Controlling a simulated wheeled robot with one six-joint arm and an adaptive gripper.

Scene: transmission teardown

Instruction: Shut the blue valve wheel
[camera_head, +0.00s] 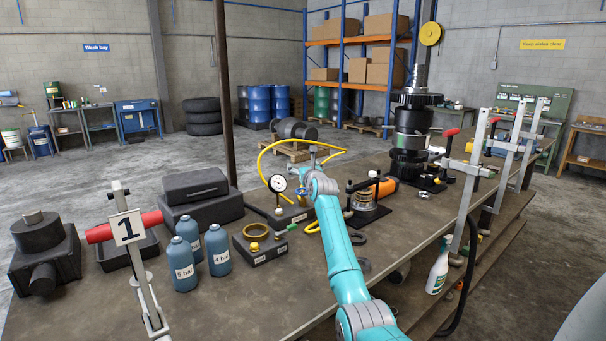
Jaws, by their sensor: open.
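A small blue piece, probably the blue valve wheel (300,191), shows just left of my teal wrist on the bench, close to the pressure gauge (278,184). Most of it is hidden by my arm. My gripper (303,198) is at the far end of my teal arm, low over the gauge fitting, and is mostly hidden behind the wrist. It is open. I cannot tell whether its fingers touch the wheel. The gauge has a white round face and stands upright beside a yellow hose (262,158).
Blue bottles (183,263) and a black block with a brass ring (256,232) stand left of my arm. A spring fixture (365,197) and an orange cylinder (383,188) stand right. Upright clamps (470,185) line the right edge.

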